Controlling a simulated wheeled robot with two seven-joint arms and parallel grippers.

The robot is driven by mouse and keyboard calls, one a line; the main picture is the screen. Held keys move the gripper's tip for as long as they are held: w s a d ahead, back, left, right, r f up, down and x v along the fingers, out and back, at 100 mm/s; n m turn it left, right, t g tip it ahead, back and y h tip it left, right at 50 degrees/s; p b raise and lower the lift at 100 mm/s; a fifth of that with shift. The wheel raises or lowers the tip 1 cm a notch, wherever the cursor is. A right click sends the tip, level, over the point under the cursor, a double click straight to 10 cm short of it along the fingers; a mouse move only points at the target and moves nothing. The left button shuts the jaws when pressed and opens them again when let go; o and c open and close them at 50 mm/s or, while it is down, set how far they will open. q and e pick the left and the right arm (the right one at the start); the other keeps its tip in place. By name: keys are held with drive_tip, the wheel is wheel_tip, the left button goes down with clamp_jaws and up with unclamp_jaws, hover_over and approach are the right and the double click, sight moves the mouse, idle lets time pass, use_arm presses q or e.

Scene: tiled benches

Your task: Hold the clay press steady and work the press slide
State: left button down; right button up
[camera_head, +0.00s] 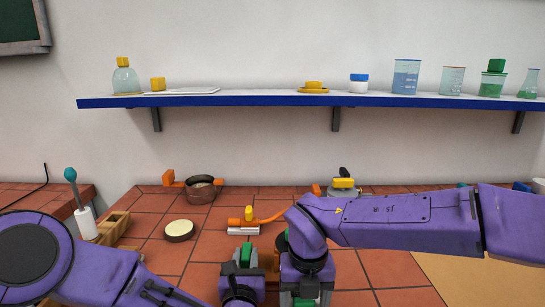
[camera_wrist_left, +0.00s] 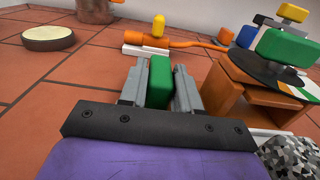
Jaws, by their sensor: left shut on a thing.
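My left gripper (camera_head: 245,255) points forward at the near middle of the bench. In the left wrist view its two grey fingers (camera_wrist_left: 160,85) are closed on the sides of a small green block (camera_wrist_left: 158,87). An orange-brown box-like body (camera_wrist_left: 250,92) with a dark flat plate on top stands just right of the fingers, and I take it for the clay press. Green and yellow parts show above it. In the head view it is mostly hidden by my arms. My right arm reaches across from the right; its fingertips cannot be made out.
An orange fitting with a yellow knob and hose (camera_head: 244,222) lies beyond my left gripper. A round cream-topped disc (camera_head: 179,230) and a brown pot (camera_head: 201,189) stand to its left. A wooden rack (camera_head: 113,226) is farther left. Bare tiles lie between them.

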drive_tip(key=c, duration=1.1)
drive_tip(key=shift+w, duration=3.1)
drive_tip(key=shift+w, duration=1)
drive_tip(key=o, duration=1.2)
drive_tip(key=shift+o, duration=0.2)
drive_tip(key=shift+r, duration=0.1)
